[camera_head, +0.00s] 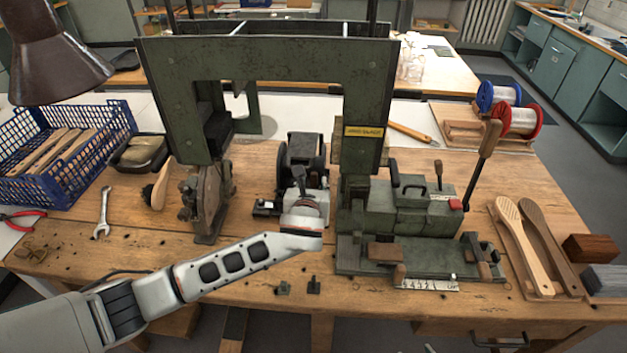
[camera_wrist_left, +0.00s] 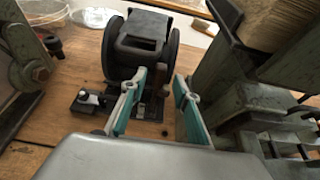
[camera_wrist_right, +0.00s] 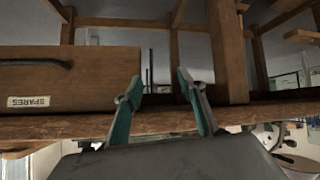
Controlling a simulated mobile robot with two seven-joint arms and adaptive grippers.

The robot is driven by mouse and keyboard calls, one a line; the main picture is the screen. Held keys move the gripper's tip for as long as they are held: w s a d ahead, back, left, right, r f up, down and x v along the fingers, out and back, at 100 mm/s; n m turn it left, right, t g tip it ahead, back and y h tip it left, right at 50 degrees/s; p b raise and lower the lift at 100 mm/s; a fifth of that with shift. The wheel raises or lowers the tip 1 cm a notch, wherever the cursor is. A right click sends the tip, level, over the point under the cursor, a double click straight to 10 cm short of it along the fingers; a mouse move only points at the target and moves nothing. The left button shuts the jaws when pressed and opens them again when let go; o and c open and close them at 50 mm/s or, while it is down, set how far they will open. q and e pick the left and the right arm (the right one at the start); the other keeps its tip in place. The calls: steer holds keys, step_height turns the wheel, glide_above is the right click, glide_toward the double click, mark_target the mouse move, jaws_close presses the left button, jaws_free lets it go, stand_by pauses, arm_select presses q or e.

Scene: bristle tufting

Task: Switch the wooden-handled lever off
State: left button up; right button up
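The long lever with a wooden handle (camera_head: 490,138) rises at the right side of the green tufting machine (camera_head: 405,208). It leans up and to the right; a red part shows near its foot. My left gripper (camera_head: 301,182) is well left of it, by the small dark motor unit (camera_head: 305,152). In the left wrist view my left gripper (camera_wrist_left: 164,84) is open, its teal fingers apart in front of the motor unit. A dark upright part stands between or just beyond the fingers. My right gripper (camera_wrist_right: 157,82) is open and empty near the bench edge, outside the head view.
A tall green frame (camera_head: 270,58) stands over the bench. A blue basket (camera_head: 75,170), a wrench (camera_head: 103,212) and a grinder-like wheel (camera_head: 210,200) are left. Brush handles (camera_head: 522,240) and wire spools (camera_head: 518,120) are right. A drawer (camera_wrist_right: 60,85) labelled SPARES faces my right gripper.

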arm_select(q)
steer(key=shift+x, duration=1.4)
